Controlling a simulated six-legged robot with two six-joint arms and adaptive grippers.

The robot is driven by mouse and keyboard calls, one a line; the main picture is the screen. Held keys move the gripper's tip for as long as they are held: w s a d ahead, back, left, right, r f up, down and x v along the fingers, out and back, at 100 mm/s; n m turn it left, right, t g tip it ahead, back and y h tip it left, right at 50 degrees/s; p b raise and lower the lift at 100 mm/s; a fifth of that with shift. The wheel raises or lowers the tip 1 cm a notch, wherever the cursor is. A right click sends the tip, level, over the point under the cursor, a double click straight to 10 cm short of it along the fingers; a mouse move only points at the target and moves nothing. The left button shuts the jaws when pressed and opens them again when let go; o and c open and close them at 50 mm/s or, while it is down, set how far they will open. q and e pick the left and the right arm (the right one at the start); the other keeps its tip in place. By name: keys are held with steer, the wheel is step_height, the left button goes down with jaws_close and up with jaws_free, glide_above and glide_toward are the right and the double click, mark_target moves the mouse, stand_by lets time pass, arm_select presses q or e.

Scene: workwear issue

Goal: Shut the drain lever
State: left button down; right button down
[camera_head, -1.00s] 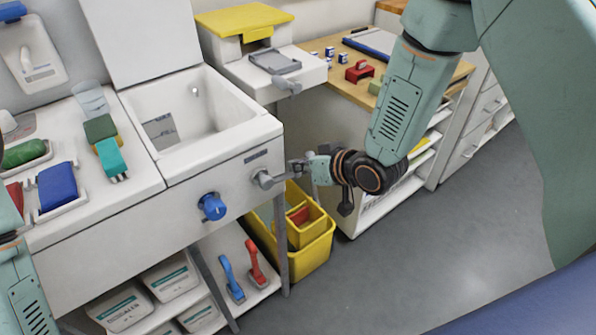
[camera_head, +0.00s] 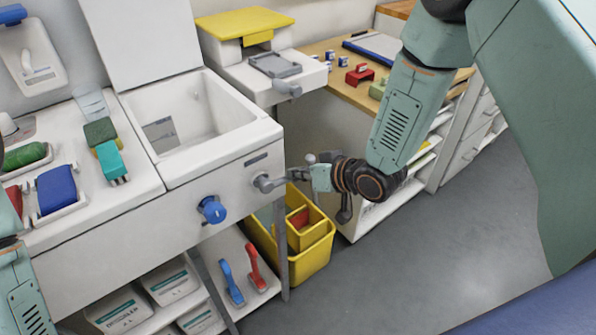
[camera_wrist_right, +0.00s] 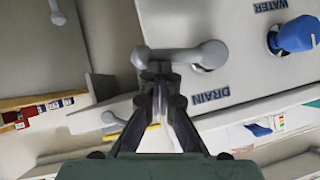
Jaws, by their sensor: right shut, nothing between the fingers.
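The grey drain lever (camera_head: 265,183) is on the front panel of the white sink unit, below a small dark label. In the right wrist view the lever (camera_wrist_right: 180,54) lies across the panel near the word DRAIN, its round end toward the left. My right gripper (camera_head: 306,172) is at the lever's outer end. In the wrist view its fingertips (camera_wrist_right: 160,72) are together just by the lever, near the round end, with nothing between them. I cannot tell whether they touch it. My left gripper is out of view; only part of the left arm shows at the left edge.
A blue water knob (camera_head: 212,209) is left of the lever on the same panel. A yellow bin (camera_head: 318,257) stands below right. The open sink basin (camera_head: 190,115) is above. A wooden-topped bench (camera_head: 330,80) with small items is behind my right arm.

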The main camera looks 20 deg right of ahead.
steer(key=shift+f, duration=0.25)
steer(key=s+a+f+m+y+b, duration=0.1)
steer(key=a+f+m+y+b, duration=0.2)
steer(key=f+m+y+b, duration=0.4)
steer(key=shift+s+a+f+m+y+b, duration=0.2)
steer(key=shift+m+y+b, duration=0.4)
steer(key=shift+m, duration=0.4)
steer(key=shift+f, duration=0.1)
stand_by(0.6)
